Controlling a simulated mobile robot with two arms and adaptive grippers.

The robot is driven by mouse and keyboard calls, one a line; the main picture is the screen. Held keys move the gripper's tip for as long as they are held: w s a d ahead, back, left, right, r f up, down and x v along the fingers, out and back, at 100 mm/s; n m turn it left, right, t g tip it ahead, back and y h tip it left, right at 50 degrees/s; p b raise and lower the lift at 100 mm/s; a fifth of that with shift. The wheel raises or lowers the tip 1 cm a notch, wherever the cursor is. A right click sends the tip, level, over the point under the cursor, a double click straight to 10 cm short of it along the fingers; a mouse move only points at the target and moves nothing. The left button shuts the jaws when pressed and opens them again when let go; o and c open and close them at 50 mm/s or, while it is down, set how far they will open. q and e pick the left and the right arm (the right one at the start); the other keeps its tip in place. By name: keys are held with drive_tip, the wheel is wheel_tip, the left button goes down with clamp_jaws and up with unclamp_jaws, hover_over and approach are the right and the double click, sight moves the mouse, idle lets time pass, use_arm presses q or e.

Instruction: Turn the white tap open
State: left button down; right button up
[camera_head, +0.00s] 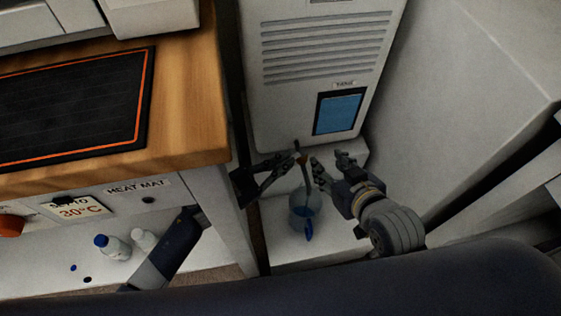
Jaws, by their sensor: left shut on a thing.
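The tank (268,112) is a tall white unit with a vent grille and a blue window. The tap is a small fitting under its front lower edge, mostly hidden by my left fingertips; its color and handle position are unclear. My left gripper (288,160) comes in from the left and is shut on the tap. My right gripper (329,166) is open and empty, just right of the tap. A translucent jug (298,222) with a blue handle stands below the tap. A thin grey upright shape runs from the tap toward the jug; I cannot tell what it is.
A wooden bench (190,95) with a black, orange-edged heat mat (70,105) is on the left. Bottles (115,247) stand on the shelf below. A white low ledge (338,235) carries the jug. A pale wall panel (450,110) bounds the right.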

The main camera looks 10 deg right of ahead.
use_arm(q)
drive_tip(key=shift+w, duration=0.1)
drive_tip(key=c, duration=1.7)
unclamp_jaws()
drive_tip(key=shift+o, duration=0.2)
drive_tip(key=shift+a, duration=0.1)
drive_tip(key=v, duration=1.2)
drive_tip(key=shift+c, duration=0.6)
